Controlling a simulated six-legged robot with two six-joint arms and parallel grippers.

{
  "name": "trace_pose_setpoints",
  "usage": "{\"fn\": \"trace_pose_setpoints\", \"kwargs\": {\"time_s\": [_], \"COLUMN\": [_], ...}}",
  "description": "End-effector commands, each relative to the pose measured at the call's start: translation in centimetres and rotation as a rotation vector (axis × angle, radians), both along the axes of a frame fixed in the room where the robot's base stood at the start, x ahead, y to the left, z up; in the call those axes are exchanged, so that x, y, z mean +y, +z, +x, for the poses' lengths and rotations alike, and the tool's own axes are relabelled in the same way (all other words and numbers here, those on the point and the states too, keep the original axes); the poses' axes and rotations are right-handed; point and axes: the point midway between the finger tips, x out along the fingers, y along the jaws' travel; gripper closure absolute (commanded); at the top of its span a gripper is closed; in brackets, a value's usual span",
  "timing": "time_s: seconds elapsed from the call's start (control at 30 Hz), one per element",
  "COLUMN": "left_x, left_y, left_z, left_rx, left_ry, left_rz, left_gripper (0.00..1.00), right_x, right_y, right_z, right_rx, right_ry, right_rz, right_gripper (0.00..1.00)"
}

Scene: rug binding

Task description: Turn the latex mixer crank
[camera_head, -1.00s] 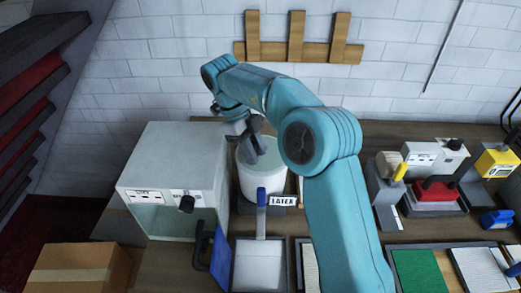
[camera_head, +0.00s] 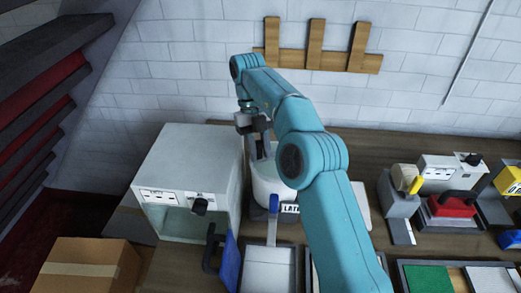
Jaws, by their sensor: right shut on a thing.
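The latex mixer is a white round tub (camera_head: 268,188) with pale liquid in it. It stands on the bench behind a "LATEX" label (camera_head: 290,209), and my right arm covers its right side. My right gripper (camera_head: 258,132) reaches over the tub's back left rim. It is shut on the mixer crank, a grey part (camera_head: 262,147) at the tub's top that is mostly hidden by the gripper. How the fingers sit on the crank is too small to tell. My left gripper is not in view.
A pale box-shaped cabinet (camera_head: 190,165) with a black knob stands close left of the tub. A cardboard box (camera_head: 88,268) is at lower left. Several small devices (camera_head: 448,205) stand at right.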

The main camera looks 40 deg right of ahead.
Motion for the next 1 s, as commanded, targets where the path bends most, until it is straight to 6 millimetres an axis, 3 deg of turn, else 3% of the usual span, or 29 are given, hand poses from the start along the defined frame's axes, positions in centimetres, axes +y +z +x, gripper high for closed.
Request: {"fn": "trace_pose_setpoints", "kwargs": {"time_s": [0.43, 0.47, 0.5, 0.53, 1.0], "left_x": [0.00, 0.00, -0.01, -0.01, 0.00], "left_y": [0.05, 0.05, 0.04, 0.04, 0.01], "left_z": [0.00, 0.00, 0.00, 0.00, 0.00], "left_rx": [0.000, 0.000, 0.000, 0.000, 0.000], "left_ry": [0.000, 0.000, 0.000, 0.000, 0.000], "left_rz": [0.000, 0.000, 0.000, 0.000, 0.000], "left_gripper": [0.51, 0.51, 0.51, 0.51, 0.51], "right_x": [-0.05, -0.05, -0.05, -0.04, -0.02], "right_y": [0.25, 0.26, 0.25, 0.25, 0.06], "right_z": [0.11, 0.11, 0.11, 0.11, 0.05], "right_rx": [-0.007, -0.008, -0.007, -0.007, -0.002], "right_ry": [-0.010, -0.010, -0.010, -0.010, -0.009], "right_rz": [-0.001, -0.001, -0.001, -0.001, -0.001], "right_gripper": [1.00, 0.69, 0.56, 0.51, 0.51]}}
